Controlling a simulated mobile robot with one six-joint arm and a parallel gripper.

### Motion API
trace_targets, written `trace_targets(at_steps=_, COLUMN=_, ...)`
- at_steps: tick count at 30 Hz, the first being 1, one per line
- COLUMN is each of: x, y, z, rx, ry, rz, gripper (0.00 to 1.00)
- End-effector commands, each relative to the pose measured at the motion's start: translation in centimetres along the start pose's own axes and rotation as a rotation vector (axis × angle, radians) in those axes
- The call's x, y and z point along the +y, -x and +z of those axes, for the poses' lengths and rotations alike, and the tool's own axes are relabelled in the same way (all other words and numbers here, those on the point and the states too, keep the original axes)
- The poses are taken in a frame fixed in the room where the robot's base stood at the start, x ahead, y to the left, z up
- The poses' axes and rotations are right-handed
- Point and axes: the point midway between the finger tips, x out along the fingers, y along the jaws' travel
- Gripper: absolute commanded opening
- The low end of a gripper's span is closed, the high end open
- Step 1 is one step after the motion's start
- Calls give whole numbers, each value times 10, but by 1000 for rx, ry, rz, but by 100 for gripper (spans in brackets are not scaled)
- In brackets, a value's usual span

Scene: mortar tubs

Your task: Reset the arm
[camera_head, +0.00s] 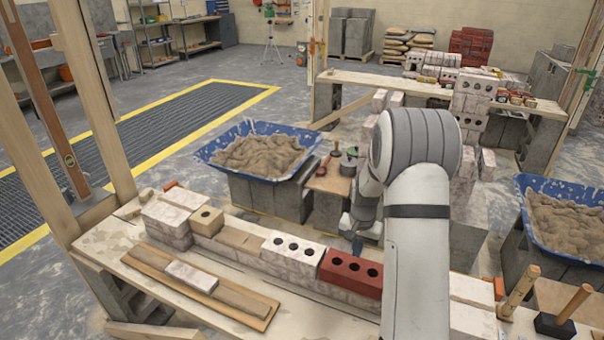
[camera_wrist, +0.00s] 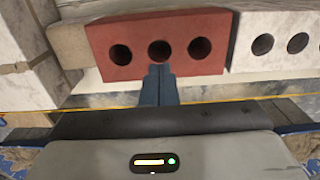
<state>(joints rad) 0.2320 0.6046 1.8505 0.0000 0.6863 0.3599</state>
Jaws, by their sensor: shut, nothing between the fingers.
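My gripper (camera_wrist: 160,72) is shut and empty. In the wrist view its fingertips are in front of the middle hole of the red brick (camera_wrist: 186,48); I cannot tell whether they touch it. The red brick sits on the low brick wall, to the right of a white brick with three holes (camera_head: 293,254), which also shows in the wrist view (camera_wrist: 285,44).
A tan brick (camera_head: 207,220) stands further left on the wall. A wooden board (camera_head: 165,272) lies in front. Blue mortar tubs stand behind the wall (camera_head: 206,152) and at the right (camera_head: 520,186). Wooden posts (camera_head: 96,110) rise at the left.

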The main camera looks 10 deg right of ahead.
Motion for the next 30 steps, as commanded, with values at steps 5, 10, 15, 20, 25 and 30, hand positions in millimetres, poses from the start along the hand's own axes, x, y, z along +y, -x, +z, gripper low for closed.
trace_targets(at_steps=5, x=-3, y=27, z=13, rx=18, ry=36, rz=-7, gripper=0)
trace_targets(at_steps=10, x=-7, y=82, z=50, rx=55, ry=125, rz=-20, gripper=0)
trace_targets(at_steps=15, x=-4, y=131, z=98, rx=93, ry=224, rz=-32, gripper=0)
trace_targets(at_steps=20, x=4, y=167, z=145, rx=128, ry=317, rz=-42, gripper=0)
trace_targets(at_steps=25, x=17, y=193, z=197, rx=167, ry=414, rz=-53, gripper=0)
trace_targets(at_steps=30, x=33, y=207, z=245, rx=204, ry=505, rz=-62, gripper=0)
